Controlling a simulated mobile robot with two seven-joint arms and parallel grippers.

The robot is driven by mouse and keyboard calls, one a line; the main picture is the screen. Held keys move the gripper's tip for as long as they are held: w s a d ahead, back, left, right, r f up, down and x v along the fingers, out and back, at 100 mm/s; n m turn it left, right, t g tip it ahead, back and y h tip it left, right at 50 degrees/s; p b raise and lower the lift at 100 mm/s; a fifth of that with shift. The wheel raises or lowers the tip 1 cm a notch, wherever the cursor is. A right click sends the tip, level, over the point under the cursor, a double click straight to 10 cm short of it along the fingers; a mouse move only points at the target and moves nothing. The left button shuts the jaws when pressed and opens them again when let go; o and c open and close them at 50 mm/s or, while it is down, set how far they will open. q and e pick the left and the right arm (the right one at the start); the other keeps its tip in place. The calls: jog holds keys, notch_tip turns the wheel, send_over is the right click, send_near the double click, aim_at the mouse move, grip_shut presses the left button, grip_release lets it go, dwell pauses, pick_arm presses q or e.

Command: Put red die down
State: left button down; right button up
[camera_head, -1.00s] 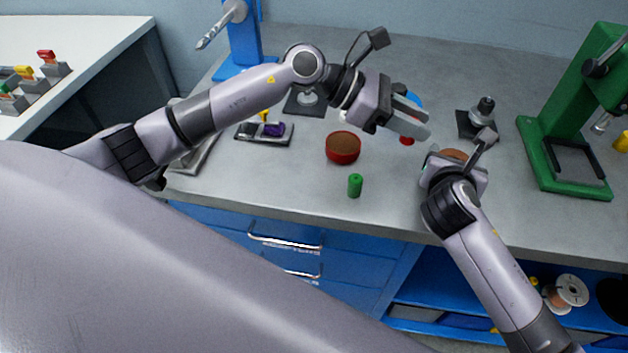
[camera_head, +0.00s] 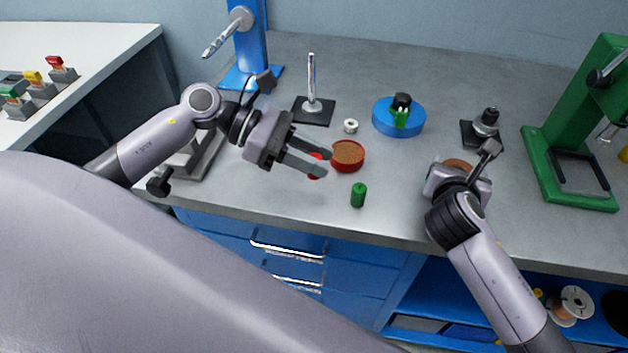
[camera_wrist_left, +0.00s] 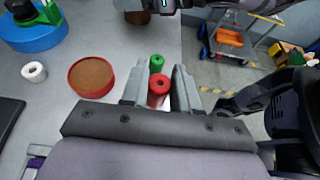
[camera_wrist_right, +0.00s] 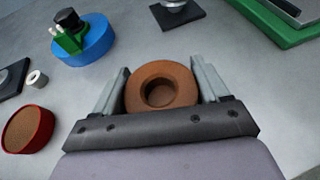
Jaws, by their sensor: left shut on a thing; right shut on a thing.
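The red die (camera_wrist_left: 159,88) is a small red cylinder with a hole in its top. My left gripper (camera_head: 322,164) is shut on it, left of the red round dish; the fingers partly hide the die (camera_head: 315,155) in the head view. I cannot tell whether it touches the bench. A green cylinder (camera_head: 359,195) stands on the bench to the right of it and also shows in the left wrist view (camera_wrist_left: 156,63). My right gripper (camera_head: 458,172) is shut on a brown ring-shaped part (camera_wrist_right: 162,87) with a hollow centre, at the right.
The red dish (camera_head: 348,155) with a brown surface is close to my left gripper. Behind it are a white ring (camera_head: 351,126), a chrome post on a black base (camera_head: 313,108) and a blue round base (camera_head: 398,118) with green and black parts. A green press (camera_head: 570,150) stands at right.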

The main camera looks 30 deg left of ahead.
aim_at(311, 177)
pick_arm(q)
jog(key=shift+f, duration=2.7)
jog(key=shift+f, duration=0.2)
jog(key=c, duration=0.8)
grip_release()
jog(key=shift+c, duration=0.2)
jog(key=shift+r, duration=0.15)
jog(key=shift+a+r, duration=0.15)
jog(key=shift+a, duration=0.05)
jog(key=v, duration=1.1)
jog(key=shift+s+a+r, duration=0.1)
jog(key=shift+s+a, duration=0.05)
jog(key=shift+a, duration=0.1)
